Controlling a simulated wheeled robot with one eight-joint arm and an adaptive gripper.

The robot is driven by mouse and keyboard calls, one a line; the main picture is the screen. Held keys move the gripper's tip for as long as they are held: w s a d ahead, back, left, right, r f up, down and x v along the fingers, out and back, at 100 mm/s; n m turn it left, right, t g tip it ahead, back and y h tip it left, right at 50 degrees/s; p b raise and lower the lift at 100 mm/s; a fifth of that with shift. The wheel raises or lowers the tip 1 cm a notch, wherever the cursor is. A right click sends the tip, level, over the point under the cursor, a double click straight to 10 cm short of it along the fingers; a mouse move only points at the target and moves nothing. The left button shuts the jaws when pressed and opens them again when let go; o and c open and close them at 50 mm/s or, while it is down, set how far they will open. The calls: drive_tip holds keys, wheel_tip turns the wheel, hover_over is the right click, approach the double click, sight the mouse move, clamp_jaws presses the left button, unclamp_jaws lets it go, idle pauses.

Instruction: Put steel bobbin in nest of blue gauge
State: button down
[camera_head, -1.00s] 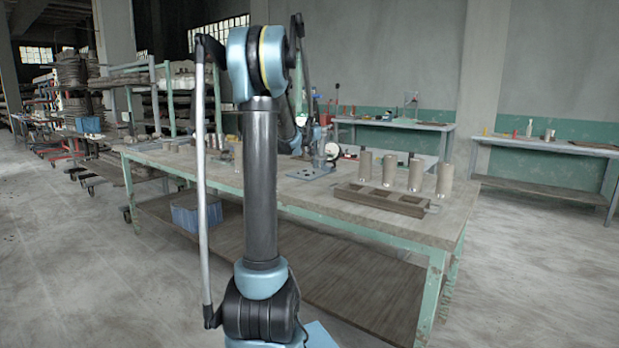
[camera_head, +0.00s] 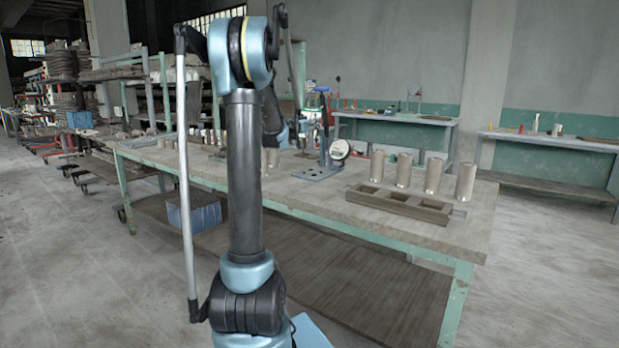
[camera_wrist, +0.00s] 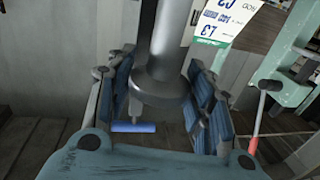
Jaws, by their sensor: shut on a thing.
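In the wrist view my gripper (camera_wrist: 160,100) is shut on the steel bobbin (camera_wrist: 163,55), a grey metal cylinder with a wide flange, held between the two blue ribbed finger pads. A blue handle (camera_wrist: 133,127) shows below it, and a red-handled lever (camera_wrist: 254,132) is at the right. I take this for the blue gauge. Its nest cannot be made out. My gripper is mostly hidden there.
The workbench (camera_head: 290,192) carries a wooden block with square pockets (camera_head: 402,203) and several clay-coloured cylinders (camera_head: 433,175). A blue crate (camera_head: 194,214) sits on its lower shelf. In the wrist view a printed tag (camera_wrist: 226,20) hangs at the top.

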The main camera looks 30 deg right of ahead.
sight(311, 145)
drive_tip(key=shift+s+d, duration=0.25)
drive_tip(key=shift+d, duration=0.2)
drive_tip(key=shift+f, duration=0.4)
drive_tip(key=shift+d+f, duration=0.1)
drive_tip(key=shift+f, duration=4.6)
drive_tip(key=c, duration=0.8)
unclamp_jaws()
drive_tip(key=shift+o, duration=0.2)
